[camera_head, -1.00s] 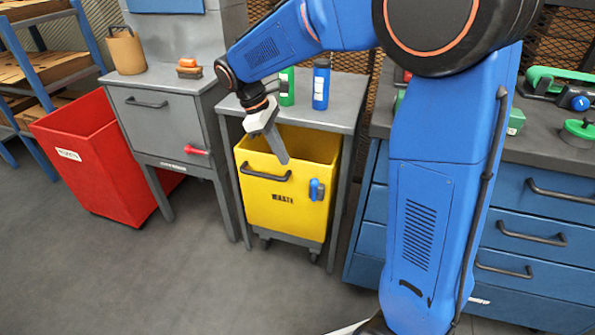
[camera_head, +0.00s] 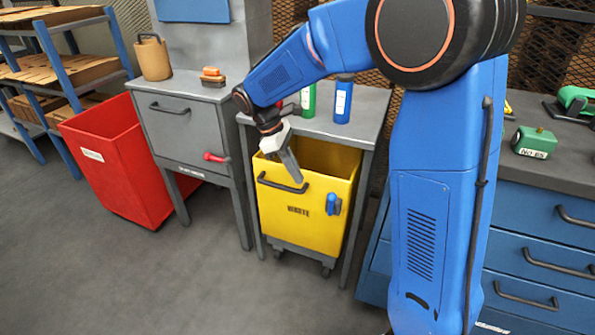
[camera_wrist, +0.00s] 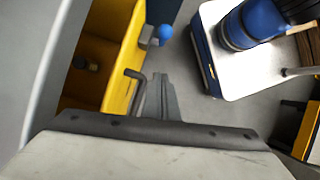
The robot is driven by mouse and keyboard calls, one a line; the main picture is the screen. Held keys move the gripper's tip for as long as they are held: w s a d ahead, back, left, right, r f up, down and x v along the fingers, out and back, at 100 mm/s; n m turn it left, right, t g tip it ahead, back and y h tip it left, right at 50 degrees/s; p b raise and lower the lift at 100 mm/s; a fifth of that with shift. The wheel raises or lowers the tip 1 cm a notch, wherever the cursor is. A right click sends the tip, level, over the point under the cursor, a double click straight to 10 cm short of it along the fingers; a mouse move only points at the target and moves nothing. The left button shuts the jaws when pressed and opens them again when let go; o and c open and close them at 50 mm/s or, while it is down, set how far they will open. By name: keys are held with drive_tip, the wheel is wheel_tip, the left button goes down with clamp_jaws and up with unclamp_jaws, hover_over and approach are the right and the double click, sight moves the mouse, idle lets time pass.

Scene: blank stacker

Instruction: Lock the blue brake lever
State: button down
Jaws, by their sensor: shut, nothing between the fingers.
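The blue brake lever (camera_head: 333,204) is a small blue handle on the front face of the yellow waste bin (camera_head: 300,222), right of its dark bar handle (camera_head: 282,187). My gripper (camera_head: 297,178) is shut and empty, pointing down at the front rim of the bin, just above the bar handle and left of the lever, apart from the lever. In the wrist view, a round blue knob (camera_wrist: 164,32) shows on the bin's outer wall, beyond the fingertips of my gripper (camera_wrist: 160,80). The bar handle (camera_wrist: 134,90) is close beside the fingers there.
The bin stands under a grey table (camera_head: 368,103) carrying a green bottle (camera_head: 308,101) and a blue bottle (camera_head: 343,101). A grey cabinet (camera_head: 185,133) with a red lever (camera_head: 215,157) and a red bin (camera_head: 112,160) stand left. Floor in front is clear.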

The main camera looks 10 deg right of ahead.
sight(331, 204)
drive_tip(key=x, duration=0.6)
drive_tip(key=shift+f, duration=0.15)
drive_tip(key=shift+s+d, duration=0.3)
drive_tip(key=shift+d, duration=0.35)
drive_tip(key=shift+s+d, duration=0.35)
drive_tip(key=shift+d, duration=0.3)
drive_tip(key=shift+s+d, duration=0.3)
drive_tip(key=shift+d, duration=0.35)
drive_tip(key=shift+d+r, duration=0.1)
drive_tip(key=shift+r, duration=0.1)
